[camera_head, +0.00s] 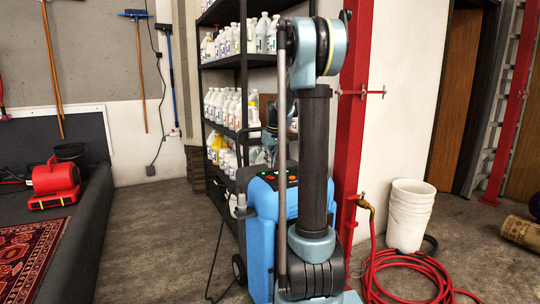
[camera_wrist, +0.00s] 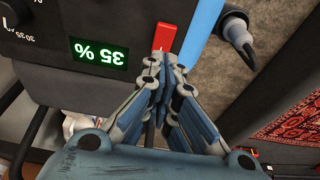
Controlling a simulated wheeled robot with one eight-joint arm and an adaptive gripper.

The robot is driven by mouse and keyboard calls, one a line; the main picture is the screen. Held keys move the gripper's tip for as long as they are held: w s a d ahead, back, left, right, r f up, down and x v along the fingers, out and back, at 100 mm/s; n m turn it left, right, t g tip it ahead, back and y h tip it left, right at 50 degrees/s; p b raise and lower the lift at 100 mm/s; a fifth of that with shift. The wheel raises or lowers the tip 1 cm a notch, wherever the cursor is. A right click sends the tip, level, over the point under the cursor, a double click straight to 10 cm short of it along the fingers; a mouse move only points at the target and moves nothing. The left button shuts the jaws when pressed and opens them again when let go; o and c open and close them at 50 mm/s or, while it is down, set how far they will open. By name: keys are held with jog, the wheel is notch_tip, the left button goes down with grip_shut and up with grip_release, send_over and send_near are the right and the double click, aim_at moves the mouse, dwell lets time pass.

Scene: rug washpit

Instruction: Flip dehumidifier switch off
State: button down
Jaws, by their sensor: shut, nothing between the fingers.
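The dehumidifier (camera_head: 262,222) is a blue and dark grey wheeled unit, partly hidden behind my arm in the head view. In the wrist view its dark panel (camera_wrist: 110,85) appears upside down, with a lit green "35 %" display (camera_wrist: 99,53). A red switch (camera_wrist: 164,37) sits on the panel to the right of the display. My gripper (camera_wrist: 165,64) is shut and empty, with its fingertips just below the switch in the picture. I cannot tell whether they touch it. In the head view, my arm hides the fingertips.
A black shelf (camera_head: 243,62) of white jugs stands behind the dehumidifier. A red post (camera_head: 352,120) rises close on its right. A red hose (camera_head: 410,262) lies coiled by white buckets (camera_head: 408,215). A red blower (camera_head: 54,180) sits at left. Floor at centre left is clear.

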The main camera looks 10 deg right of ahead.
aim_at(270, 176)
jog(key=shift+s+d+f, duration=0.1)
jog(key=shift+s+f, duration=0.05)
jog(key=shift+f, duration=0.9)
jog(key=shift+s+f, duration=0.1)
jog(key=shift+f, duration=0.95)
jog(key=shift+s+f+t, duration=0.15)
jog(key=shift+f+t, duration=0.1)
jog(key=shift+t, duration=0.15)
jog(key=shift+w+a, duration=0.2)
jog(key=shift+w, duration=0.55)
jog(key=shift+r, duration=0.15)
